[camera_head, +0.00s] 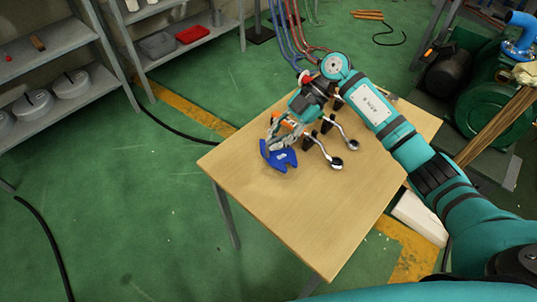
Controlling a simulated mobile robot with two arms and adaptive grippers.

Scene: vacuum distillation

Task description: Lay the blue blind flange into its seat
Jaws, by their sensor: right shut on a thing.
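The blue blind flange (280,157) is a flat blue piece with notched edges over the wooden table's left back part. My right gripper (273,142) reaches in from the right and is shut on the flange. I cannot tell whether the flange touches the tabletop. A dark fixture with two metal levers ending in round knobs (337,163) stands just right of the gripper, partly hidden by my arm. The flange's seat cannot be made out clearly. My left gripper is not in view.
The wooden table (310,235) is bare toward the front. Red and blue hoses (288,35) hang behind the gripper. Grey shelves (60,50) stand at left, with a red tray (192,34). A green machine (490,90) stands at right. Black cables lie on the green floor.

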